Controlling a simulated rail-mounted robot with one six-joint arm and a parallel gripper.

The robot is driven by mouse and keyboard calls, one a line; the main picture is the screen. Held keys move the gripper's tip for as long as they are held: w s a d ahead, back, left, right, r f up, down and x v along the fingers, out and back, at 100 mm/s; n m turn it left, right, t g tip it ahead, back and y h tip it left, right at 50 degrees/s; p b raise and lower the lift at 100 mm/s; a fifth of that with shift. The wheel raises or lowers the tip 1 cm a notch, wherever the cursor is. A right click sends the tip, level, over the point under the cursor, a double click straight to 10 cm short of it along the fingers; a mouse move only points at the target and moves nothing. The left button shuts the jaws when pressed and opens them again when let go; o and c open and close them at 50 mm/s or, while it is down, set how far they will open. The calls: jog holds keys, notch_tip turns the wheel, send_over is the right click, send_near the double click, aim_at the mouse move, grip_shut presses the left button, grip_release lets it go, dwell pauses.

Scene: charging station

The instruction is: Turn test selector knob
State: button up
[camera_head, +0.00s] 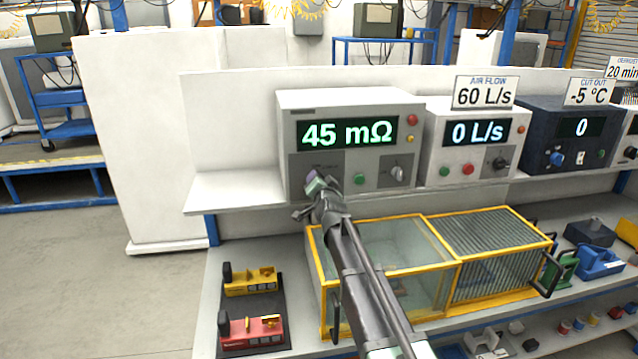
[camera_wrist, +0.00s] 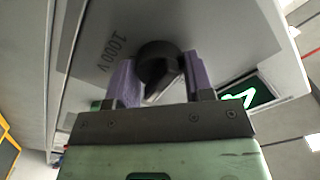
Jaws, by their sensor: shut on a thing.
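The tester (camera_head: 290,120) is a light grey box on the shelf, its display reading 45 mΩ in green. In the wrist view, a round black selector knob (camera_wrist: 158,60) with a pale pointer stands on its grey panel, next to the printed text "1000 V". My gripper (camera_head: 315,180) is at the lower left of the tester's front. In the wrist view, the purple fingers of my gripper (camera_wrist: 159,74) are closed on the knob, one on each side. In the head view my gripper hides this knob.
The tester's front also has a green button (camera_head: 359,179), a grey knob (camera_head: 398,173) and a red button (camera_head: 412,119). An air-flow unit (camera_head: 440,150) stands to the right. Below is a yellow-framed glass case (camera_head: 385,258), close under my arm.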

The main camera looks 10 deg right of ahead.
jog(key=m, duration=0.3)
jog(key=shift+m, duration=0.6)
jog(key=o, duration=0.9)
jog(key=s, duration=1.1)
jog(key=shift+d, duration=0.25)
